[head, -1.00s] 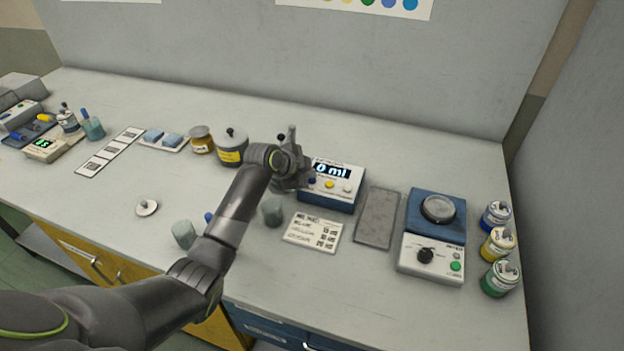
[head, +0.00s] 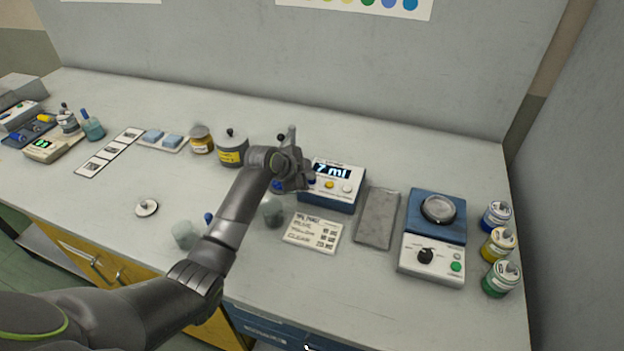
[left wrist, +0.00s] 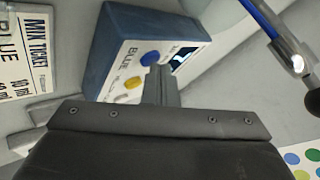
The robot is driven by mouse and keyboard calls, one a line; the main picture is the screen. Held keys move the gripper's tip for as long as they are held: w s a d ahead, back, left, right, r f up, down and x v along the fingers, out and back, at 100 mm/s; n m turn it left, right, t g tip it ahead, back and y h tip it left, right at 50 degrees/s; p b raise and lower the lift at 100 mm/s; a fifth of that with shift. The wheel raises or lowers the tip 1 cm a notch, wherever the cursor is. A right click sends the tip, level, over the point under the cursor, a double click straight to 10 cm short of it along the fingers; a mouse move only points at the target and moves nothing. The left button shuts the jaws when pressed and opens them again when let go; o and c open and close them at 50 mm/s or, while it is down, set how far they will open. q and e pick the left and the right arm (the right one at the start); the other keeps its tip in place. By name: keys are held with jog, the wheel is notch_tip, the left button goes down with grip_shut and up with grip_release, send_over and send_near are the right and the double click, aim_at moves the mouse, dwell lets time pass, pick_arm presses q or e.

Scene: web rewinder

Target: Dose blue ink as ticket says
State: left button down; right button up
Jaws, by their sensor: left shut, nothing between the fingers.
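The dosing unit (head: 333,200) is a blue and white box; its display (head: 331,171) reads 7 ml. My left gripper (head: 306,181) is shut and empty, its tips at the unit's left side by the blue button. In the left wrist view the closed fingers (left wrist: 160,76) point at the blue button (left wrist: 150,58), appearing to touch or nearly touch it; the yellow button (left wrist: 132,83) is beside it. The mix ticket (head: 314,231) lies in front of the unit, also cut off in the left wrist view (left wrist: 22,50); its amounts are hard to read. My right gripper is out of view.
Grey-green cups (head: 273,211) stand by my left forearm, one (head: 185,235) partly hidden. A grey slab (head: 377,218) and a blue-and-white dial device (head: 431,262) lie right. Ink jars (head: 498,246) line the right edge. A blue tube (left wrist: 258,18) with a metal end hangs near the gripper.

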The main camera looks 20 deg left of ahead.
pick_arm(q)
jog(key=shift+r+p, duration=0.65)
jog(key=shift+r, duration=0.05)
jog(key=shift+r, duration=0.1)
notch_tip(320, 180, up, 5)
jog(key=p, duration=0.4)
dwell(0.6)
